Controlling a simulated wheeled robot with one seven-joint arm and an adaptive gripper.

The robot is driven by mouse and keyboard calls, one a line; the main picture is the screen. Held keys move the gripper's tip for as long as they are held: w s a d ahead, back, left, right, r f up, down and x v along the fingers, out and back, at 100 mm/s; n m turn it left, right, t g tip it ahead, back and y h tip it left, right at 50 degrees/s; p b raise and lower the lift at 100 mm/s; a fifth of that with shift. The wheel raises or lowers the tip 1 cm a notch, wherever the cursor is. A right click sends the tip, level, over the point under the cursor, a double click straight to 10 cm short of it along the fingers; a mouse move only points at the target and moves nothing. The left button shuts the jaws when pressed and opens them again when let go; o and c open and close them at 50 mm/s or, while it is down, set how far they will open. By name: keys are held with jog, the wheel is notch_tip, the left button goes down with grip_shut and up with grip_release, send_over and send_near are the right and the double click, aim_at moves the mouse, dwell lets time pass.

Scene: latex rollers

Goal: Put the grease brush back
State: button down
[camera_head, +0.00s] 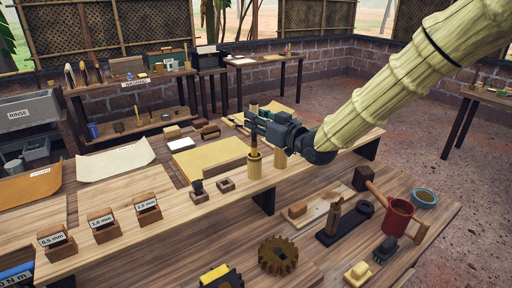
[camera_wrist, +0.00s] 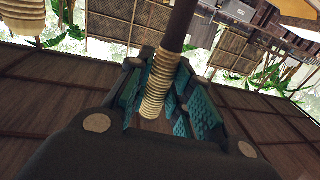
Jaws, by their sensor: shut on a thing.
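My gripper (camera_head: 256,124) is shut on an upright tool with a dark shaft and a rope-wrapped section, which I take to be the grease brush (camera_wrist: 154,92). In the wrist view the wrapped part sits between the teal finger pads. In the head view the tool's pale top (camera_head: 253,108) shows above the fingers. Its dark lower part shows below them, just above or inside a wooden cylinder (camera_head: 254,167) on the raised shelf. I cannot tell whether it is inside. No bristles are clearly visible.
A second pale cylinder (camera_head: 280,158) stands close on the right. A red pot (camera_head: 397,217) with a wooden handle leaning out and a bowl (camera_head: 425,198) stand on the lower bench. A wooden gear (camera_head: 278,255) lies at the front.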

aim_at(256, 142)
jog(key=f, duration=0.1)
jog(key=w+f, duration=0.1)
jog(key=f, duration=0.1)
jog(key=shift+f, duration=0.15)
jog(key=shift+s+f+p, duration=0.4)
jog(key=shift+f, duration=0.05)
jog(key=f, duration=0.3)
jog(key=shift+w+p, duration=0.25)
jog(key=shift+p, duration=0.1)
jog(key=shift+s+f, duration=0.1)
jog(key=shift+s, duration=0.05)
jog(key=shift+f, duration=0.2)
jog(key=c, duration=1.3)
grip_release()
jog(key=shift+r, duration=0.1)
